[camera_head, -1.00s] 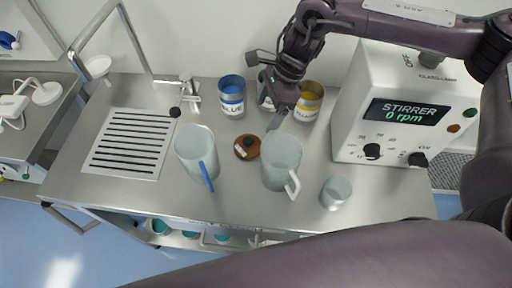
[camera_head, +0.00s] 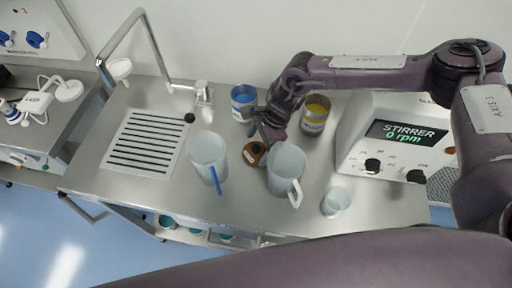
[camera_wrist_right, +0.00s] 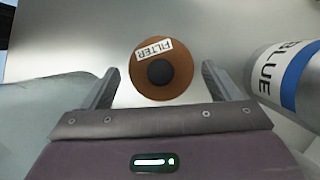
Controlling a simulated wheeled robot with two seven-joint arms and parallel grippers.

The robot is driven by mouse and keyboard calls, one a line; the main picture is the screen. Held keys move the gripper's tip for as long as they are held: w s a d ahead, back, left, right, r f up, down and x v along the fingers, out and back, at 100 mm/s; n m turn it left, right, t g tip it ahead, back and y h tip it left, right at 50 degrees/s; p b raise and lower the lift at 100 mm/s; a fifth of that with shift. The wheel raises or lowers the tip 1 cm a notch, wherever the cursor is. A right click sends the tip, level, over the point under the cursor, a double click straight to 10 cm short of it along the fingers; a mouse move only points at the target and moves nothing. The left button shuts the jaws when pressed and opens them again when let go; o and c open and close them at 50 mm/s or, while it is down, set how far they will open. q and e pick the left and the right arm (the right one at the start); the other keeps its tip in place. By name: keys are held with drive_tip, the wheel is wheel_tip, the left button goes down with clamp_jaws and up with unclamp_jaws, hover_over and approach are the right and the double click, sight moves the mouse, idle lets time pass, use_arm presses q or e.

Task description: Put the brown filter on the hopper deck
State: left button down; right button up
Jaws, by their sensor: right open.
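The brown filter (camera_head: 254,153) is a round disc with a dark knob and a white label. It lies on the steel worktop (camera_head: 240,200) between two translucent jugs. In the right wrist view the filter (camera_wrist_right: 162,70) lies ahead of and between the two open fingers, and its label reads FILTER. My right gripper (camera_head: 258,136) is open and empty, close above the filter at its back edge; in the wrist view the gripper (camera_wrist_right: 165,85) does not visibly touch it. My left gripper is not in view. I cannot identify a hopper deck in these views.
A blue-labelled can (camera_head: 243,100) and a yellow-labelled can (camera_head: 315,115) stand behind the filter. The stirrer box (camera_head: 395,140) is at right, the drain grate (camera_head: 140,143) at left.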

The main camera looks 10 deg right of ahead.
drive_tip(key=shift+x, duration=1)
drive_tip(key=c, duration=0.8)
